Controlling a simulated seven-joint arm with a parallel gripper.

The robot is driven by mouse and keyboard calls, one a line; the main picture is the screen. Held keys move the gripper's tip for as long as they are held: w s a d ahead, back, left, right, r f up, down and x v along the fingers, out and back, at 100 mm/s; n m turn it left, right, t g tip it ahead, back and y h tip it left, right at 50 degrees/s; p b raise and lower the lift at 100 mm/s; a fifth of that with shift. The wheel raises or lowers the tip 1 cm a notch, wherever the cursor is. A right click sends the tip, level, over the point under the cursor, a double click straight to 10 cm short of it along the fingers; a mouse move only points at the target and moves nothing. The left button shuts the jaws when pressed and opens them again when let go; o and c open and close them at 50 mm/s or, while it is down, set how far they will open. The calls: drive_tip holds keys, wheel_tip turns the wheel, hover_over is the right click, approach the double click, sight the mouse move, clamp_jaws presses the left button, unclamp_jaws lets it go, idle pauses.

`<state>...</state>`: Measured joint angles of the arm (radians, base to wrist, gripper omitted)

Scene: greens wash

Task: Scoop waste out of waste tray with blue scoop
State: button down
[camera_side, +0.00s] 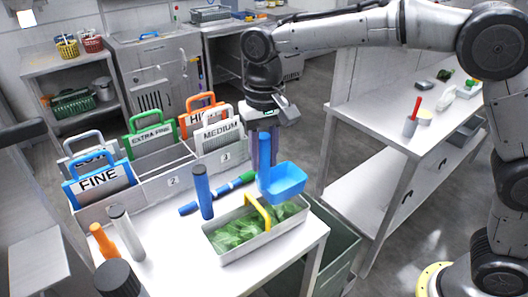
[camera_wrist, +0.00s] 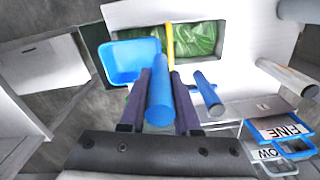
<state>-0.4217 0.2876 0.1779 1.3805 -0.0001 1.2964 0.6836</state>
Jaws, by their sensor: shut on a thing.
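The blue scoop (camera_side: 284,182) hangs upright by its handle, with its bowl just above the right end of the waste tray. My gripper (camera_side: 264,155) is shut on the scoop's blue handle. In the wrist view, the scoop's bowl (camera_wrist: 132,62) is at the upper left and looks empty, and my gripper's dark fingers (camera_wrist: 160,100) stand on both sides of the handle. The grey waste tray (camera_side: 238,257) holds green leafy waste (camera_side: 236,232) and has a yellow handle (camera_side: 257,210) across it. The tray also shows in the wrist view (camera_wrist: 223,67), partly hidden behind the scoop.
A rack (camera_side: 150,185) of labelled coloured panels stands behind. An open dark green bin (camera_side: 330,247) is below the table's right edge. White and orange cylinders stand at front left.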

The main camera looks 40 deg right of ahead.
sight(264, 189)
drive_tip(key=shift+f, duration=4.5)
